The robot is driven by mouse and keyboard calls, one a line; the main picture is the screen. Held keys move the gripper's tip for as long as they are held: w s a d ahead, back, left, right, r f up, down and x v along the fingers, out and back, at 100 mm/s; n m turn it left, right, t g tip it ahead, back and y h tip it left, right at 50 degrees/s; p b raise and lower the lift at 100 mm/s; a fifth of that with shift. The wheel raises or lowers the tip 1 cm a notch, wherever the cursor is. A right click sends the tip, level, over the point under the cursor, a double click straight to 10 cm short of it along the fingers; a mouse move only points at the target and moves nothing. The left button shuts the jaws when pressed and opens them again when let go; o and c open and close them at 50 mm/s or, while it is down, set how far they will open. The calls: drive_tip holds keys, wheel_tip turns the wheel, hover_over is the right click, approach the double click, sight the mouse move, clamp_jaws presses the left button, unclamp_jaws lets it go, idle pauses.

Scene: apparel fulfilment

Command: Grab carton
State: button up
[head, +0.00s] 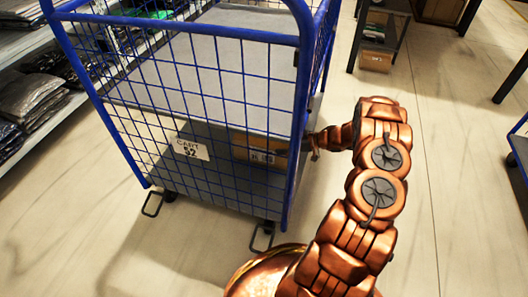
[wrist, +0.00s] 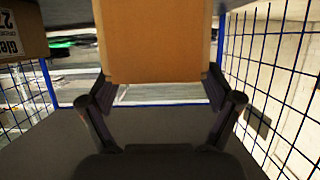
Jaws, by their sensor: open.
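A plain brown carton (wrist: 155,40) fills the upper middle of the wrist view. My gripper (wrist: 160,88) is open, with one dark finger near each side of its lower edge; whether they touch it I cannot tell. In the head view, my gripper (head: 314,144) reaches into the right side of a blue mesh cart (head: 298,130), at its lower level. A brown carton (head: 250,146) with a white label shows behind the mesh there. The fingertips are mostly hidden in that view.
A second carton (wrist: 22,38) with upside-down print is at the wrist view's upper left. Mesh walls flank both sides. A rack of folded bagged garments (head: 30,98) stands left of the cart.

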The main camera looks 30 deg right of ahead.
drive_tip(key=b+x, duration=0.1)
drive_tip(key=x, duration=0.3)
drive_tip(key=shift+w+f, duration=0.1)
drive_tip(key=shift+c, duration=0.4)
clamp_jaws()
